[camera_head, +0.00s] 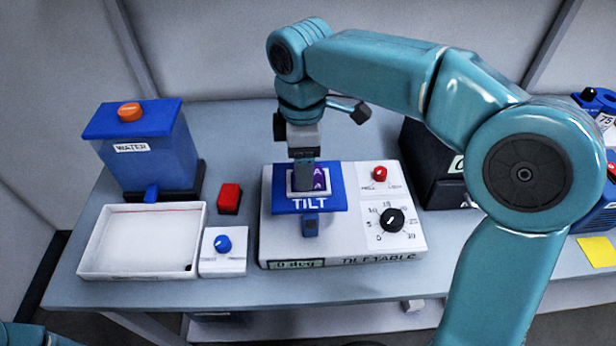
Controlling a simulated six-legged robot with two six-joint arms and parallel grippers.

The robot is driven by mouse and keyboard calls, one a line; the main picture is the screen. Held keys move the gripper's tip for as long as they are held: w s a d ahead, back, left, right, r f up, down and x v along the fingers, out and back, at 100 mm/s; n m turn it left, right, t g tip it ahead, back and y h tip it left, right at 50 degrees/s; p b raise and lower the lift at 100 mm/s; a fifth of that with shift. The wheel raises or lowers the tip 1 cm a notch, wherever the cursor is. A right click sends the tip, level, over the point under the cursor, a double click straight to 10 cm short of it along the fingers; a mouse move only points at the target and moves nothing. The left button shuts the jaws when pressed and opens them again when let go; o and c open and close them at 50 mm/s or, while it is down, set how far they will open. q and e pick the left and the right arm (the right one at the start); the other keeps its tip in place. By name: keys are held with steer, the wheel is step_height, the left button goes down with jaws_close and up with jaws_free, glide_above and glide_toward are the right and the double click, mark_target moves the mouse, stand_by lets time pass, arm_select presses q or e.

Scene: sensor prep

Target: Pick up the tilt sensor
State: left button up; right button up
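The tilt sensor appears to be the small purple block (320,180) with white letters, on a pale pad on the blue TILT plate (335,205) of the white tilt table (340,245). My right gripper (304,183) points down over the block, and its fingers hide the block's left part. I cannot tell whether the fingers are open or shut, or whether they touch the block. The block seems to rest on the pad. My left gripper is out of view; only a bit of my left arm shows at the lower left corner.
A blue water tank (150,165) with an orange knob stands left, behind a white tray (110,245). A red block (229,197) and a blue-knob box (223,252) sit left of the tilt table. A black box (412,155) stands behind its right side. A yellow note (598,251) lies far right.

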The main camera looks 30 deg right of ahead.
steer(key=shift+w+f, duration=0.15)
steer(key=shift+f, duration=1.05)
steer(key=c, duration=1.2)
steer(key=shift+r, duration=0.1)
